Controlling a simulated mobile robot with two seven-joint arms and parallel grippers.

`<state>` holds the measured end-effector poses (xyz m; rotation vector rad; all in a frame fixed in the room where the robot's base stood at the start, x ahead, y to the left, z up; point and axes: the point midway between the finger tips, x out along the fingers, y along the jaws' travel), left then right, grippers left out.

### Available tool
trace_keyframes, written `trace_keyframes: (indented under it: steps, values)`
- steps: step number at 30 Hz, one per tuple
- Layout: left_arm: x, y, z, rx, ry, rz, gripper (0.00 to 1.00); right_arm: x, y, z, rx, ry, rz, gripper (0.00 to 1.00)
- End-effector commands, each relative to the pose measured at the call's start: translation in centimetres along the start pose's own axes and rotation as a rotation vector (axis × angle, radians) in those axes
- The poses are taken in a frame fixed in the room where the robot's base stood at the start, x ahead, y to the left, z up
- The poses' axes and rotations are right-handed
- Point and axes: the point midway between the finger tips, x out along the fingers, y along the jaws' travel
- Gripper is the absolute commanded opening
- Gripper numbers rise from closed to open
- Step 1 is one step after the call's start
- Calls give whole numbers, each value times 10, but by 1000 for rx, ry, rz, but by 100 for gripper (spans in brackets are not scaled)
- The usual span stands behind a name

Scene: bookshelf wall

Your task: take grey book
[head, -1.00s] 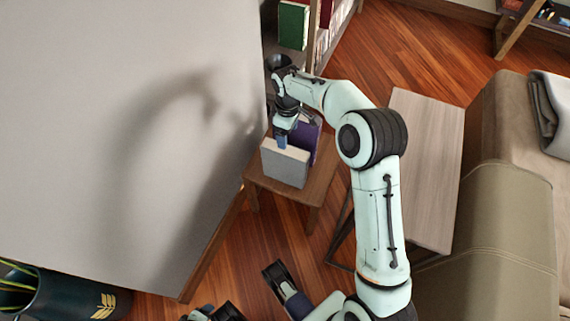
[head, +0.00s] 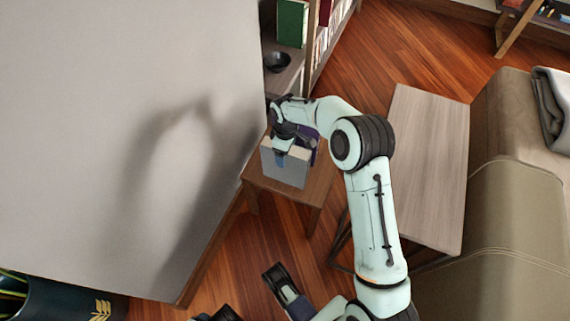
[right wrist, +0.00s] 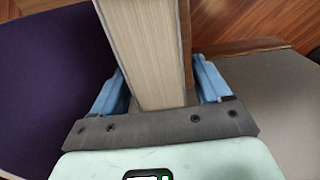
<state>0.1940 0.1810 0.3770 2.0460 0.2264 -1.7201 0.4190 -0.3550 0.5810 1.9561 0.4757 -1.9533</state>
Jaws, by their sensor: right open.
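The grey book (head: 290,172) stands upright on a small wooden stool, its grey cover facing the head camera. A purple book (head: 311,151) stands right behind it, partly hidden by my arm. My right gripper (head: 286,150) is above and around the grey book, pointing down, with one blue finger in front of its cover. In the right wrist view the grey book's pale page edge (right wrist: 148,50) lies between the two open blue fingers (right wrist: 160,88), with a gap visible at the right finger. The purple book (right wrist: 50,80) fills the left.
The wooden stool (head: 312,190) stands against a large pale panel (head: 120,120). A shelf with a green book (head: 292,23) and a black bowl (head: 278,62) is behind. A low table (head: 430,170) and a sofa (head: 515,220) stand right.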

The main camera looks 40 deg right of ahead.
Motion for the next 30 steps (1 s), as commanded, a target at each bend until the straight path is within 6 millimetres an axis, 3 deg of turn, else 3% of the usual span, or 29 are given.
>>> trace_keyframes:
  steps: [2, 9, 22, 26, 30]
  values:
    - [-1, 0, 0, 0, 0, 0, 68, -1, 0, 0, 0, 0, 0, 77]
    - [-1, 0, 0, 0, 1, 1, 68, -1, 0, 0, 0, 0, 0, 0]
    - [-3, 2, -2, 2, 7, 4, 68, -9, 1, -1, 0, 5, 4, 0]
    - [-9, 8, -9, 7, 28, 14, 68, -26, 1, -2, -1, 7, 6, 0]
    - [-19, 17, -16, 16, 53, 30, 68, -56, 1, -2, -1, 8, 7, 0]
